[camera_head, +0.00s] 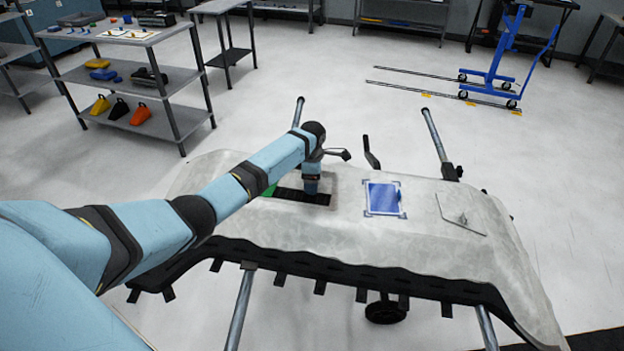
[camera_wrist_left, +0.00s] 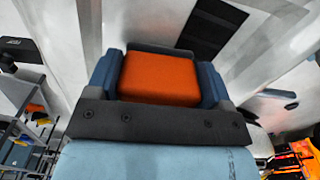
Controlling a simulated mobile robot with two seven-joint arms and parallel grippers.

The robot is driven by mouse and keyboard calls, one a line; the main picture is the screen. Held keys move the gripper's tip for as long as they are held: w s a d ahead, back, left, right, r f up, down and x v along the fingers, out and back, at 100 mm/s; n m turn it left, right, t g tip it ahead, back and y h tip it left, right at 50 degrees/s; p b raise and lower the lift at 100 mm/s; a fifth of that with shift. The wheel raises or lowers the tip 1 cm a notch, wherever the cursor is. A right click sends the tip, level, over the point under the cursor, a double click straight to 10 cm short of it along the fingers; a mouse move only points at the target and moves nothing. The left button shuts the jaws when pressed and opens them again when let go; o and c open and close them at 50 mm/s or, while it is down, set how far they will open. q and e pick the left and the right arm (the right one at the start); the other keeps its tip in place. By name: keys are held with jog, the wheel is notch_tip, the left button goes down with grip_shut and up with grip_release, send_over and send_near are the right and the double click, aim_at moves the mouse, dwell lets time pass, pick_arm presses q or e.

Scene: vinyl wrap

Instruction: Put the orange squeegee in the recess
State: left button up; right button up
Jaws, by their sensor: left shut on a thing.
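The orange squeegee (camera_wrist_left: 160,77) sits between the two blue fingers of my left gripper (camera_wrist_left: 160,80) in the left wrist view, which is shut on it. In the head view, my left gripper (camera_head: 311,188) points down over the pale panel at a dark recess (camera_head: 318,198); the squeegee is hidden there. The dark recess also shows in the left wrist view (camera_wrist_left: 213,28), beyond the squeegee and a little to its right. I cannot tell how high the squeegee is above the panel. My right gripper is not in view.
A green piece (camera_head: 270,190) lies at the recess's left end, partly behind my arm. A blue vinyl square (camera_head: 383,198) lies on the pale panel (camera_head: 345,240) to the right. A shelf rack (camera_head: 130,75) stands back left, a blue lift (camera_head: 500,55) back right.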

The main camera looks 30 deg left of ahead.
pick_arm(q)
jog(key=shift+f, duration=0.15)
jog(key=o, duration=0.8)
jog(key=shift+o, duration=0.2)
